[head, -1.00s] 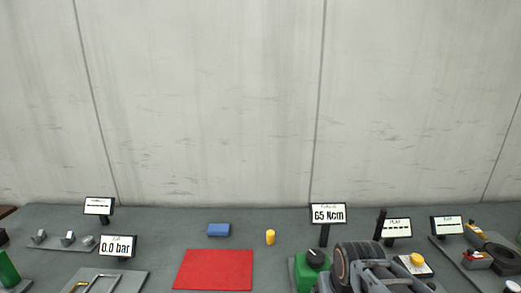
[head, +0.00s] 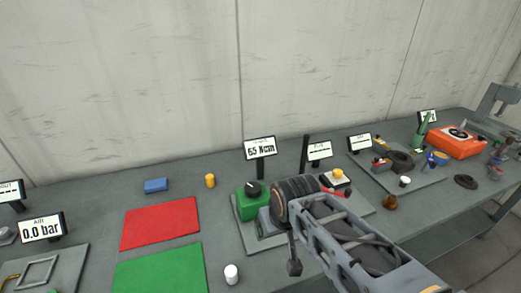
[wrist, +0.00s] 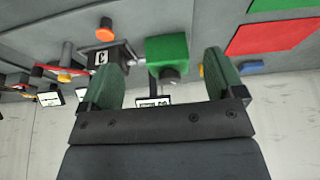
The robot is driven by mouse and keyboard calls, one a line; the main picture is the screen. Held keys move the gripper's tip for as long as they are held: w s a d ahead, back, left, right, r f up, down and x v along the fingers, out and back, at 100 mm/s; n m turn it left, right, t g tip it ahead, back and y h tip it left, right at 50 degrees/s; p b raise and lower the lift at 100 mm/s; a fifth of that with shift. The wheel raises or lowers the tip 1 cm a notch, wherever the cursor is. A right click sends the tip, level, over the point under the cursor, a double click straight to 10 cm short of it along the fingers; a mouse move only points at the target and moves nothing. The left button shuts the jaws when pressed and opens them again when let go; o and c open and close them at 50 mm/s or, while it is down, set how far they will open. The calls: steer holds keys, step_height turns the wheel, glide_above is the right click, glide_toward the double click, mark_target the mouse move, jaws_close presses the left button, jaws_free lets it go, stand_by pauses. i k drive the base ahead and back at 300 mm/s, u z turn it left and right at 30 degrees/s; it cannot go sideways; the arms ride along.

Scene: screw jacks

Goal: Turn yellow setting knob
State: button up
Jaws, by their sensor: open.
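A yellow round knob (head: 338,174) sits on a small white and black box right of my arm in the head view. In the wrist view a yellow-orange knob (wrist: 64,77) is at the left, outside my fingers, and looks like the same one. An orange upright piece (wrist: 104,25) stands on a black block left of the green box. I cannot tell which one the task means. My gripper (wrist: 165,65) has its two green fingers apart, with nothing held. The green box (head: 248,205) with a black knob (head: 253,188) shows between the fingers in the wrist view.
A 65 Ncm display (head: 260,148) stands behind the green box. A yellow cylinder (head: 210,181), blue block (head: 156,186), red mat (head: 160,222), green mat (head: 160,270) and white cylinder (head: 231,274) lie left. More devices crowd the bench at right. My arm hides part of the bench.

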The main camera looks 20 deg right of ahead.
mark_target(337, 174)
steer(key=k, duration=1)
steer(key=z, duration=2.25)
steer(key=i, duration=1.35)
steer(key=u, duration=2.25)
steer(key=i, duration=0.5)
